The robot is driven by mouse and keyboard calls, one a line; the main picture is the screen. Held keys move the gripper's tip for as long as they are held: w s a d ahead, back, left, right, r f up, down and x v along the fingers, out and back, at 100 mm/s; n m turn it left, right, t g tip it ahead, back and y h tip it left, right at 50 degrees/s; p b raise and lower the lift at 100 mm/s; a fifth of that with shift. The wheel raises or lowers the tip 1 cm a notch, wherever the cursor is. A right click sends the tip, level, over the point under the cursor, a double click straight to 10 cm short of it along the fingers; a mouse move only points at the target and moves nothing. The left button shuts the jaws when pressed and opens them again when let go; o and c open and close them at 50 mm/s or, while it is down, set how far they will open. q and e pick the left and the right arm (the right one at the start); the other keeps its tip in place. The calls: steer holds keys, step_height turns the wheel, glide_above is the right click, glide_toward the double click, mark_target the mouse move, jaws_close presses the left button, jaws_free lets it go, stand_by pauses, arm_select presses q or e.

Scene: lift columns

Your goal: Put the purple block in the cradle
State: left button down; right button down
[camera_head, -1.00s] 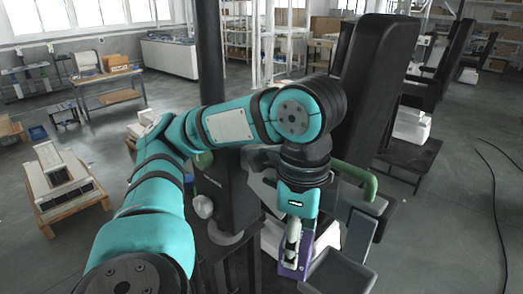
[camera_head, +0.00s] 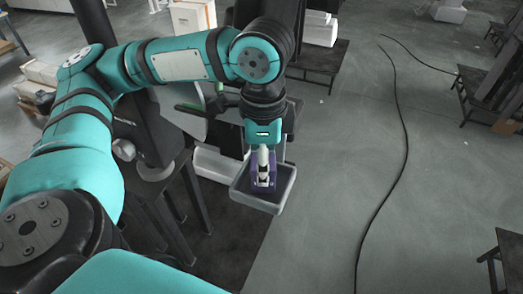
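The purple block (camera_head: 272,172) is at the fingertips of my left gripper (camera_head: 264,180). The gripper points down and looks shut on the block, with the fingers covering part of it. The cradle (camera_head: 256,204) is a grey open tray with raised walls. The block appears within the outline of the cradle. I cannot tell whether it touches the cradle's floor. My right gripper is out of view.
A dark lift column stands left of the cradle, behind my arm. A dark bench (camera_head: 318,58) with white boxes is at the back. A black cable (camera_head: 402,130) crosses the open floor on the right.

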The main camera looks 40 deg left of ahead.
arm_select(q)
steer(key=shift+f, duration=0.1)
steer(key=c, duration=1)
jaws_free()
step_height(320, 180, up, 12)
steer(key=shift+r, duration=0.15)
